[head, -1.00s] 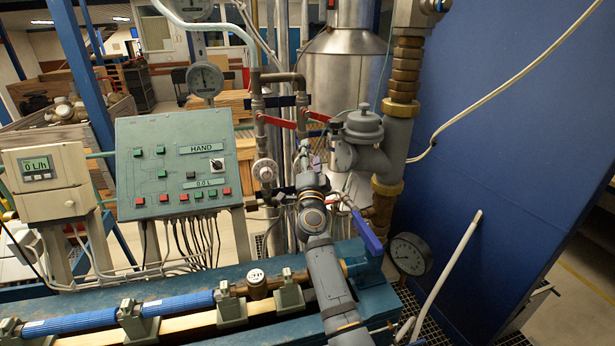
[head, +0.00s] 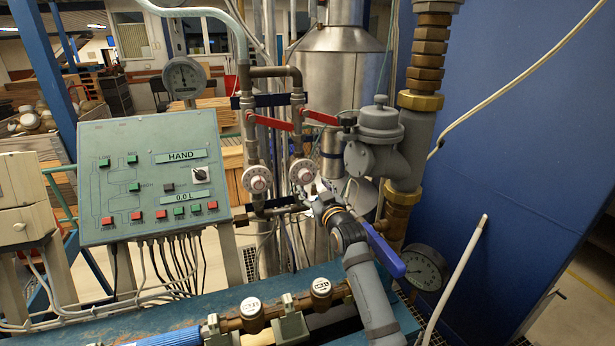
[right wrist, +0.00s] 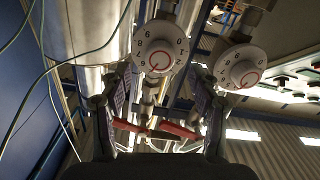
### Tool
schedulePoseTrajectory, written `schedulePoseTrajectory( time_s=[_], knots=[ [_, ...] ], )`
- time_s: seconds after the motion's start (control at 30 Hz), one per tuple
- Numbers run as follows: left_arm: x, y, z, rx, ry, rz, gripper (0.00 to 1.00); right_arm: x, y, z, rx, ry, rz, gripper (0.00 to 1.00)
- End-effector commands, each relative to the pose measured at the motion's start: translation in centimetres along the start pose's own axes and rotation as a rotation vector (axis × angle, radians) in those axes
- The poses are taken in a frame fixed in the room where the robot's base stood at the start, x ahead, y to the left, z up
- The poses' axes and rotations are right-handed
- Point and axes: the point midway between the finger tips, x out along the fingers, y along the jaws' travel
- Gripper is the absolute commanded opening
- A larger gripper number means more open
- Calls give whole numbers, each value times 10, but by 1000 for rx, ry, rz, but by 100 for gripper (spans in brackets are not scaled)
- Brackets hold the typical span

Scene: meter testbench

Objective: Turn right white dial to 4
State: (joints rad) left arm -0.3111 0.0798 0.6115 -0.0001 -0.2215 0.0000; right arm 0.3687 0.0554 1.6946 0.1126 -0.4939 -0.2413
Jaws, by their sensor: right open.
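The right white dial (head: 303,175) is a round numbered knob on the right-hand pipe, and the left white dial (head: 257,179) sits beside it. My right gripper (head: 326,202) is in front and slightly below right of the right dial. In the right wrist view my open right gripper (right wrist: 160,76) has its two fingers apart, with the right dial (right wrist: 160,47) showing between and beyond the tips. The left dial (right wrist: 240,68) appears to its right there. Red marks show on both dial faces. I cannot tell whether the fingers touch the dial. My left gripper is out of view.
Red lever handles (head: 270,122) sit above the dials. A blue lever (head: 383,250) and a pressure gauge (head: 425,268) lie to the right of my arm. A green control panel (head: 152,175) stands left. A grey regulator valve (head: 379,130) is up right. Pipes crowd around the dials.

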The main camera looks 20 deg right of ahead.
Motion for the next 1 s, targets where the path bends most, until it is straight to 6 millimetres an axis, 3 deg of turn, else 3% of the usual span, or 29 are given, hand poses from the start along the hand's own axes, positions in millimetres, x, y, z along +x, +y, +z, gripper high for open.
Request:
schedulePoseTrajectory(
  time_s=[0.1, 0.3, 0.67, 1.0],
  knots=[
    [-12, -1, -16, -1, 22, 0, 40, 24, 0, -4, 1, -1, 0, 62],
    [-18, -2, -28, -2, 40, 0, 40, 48, 0, -2, 1, 0, -1, 62],
    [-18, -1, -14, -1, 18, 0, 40, 54, 0, 0, 0, 1, 0, 62],
    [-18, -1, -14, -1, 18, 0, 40, 54, 0, 0, 0, 1, 0, 17]
  ],
)
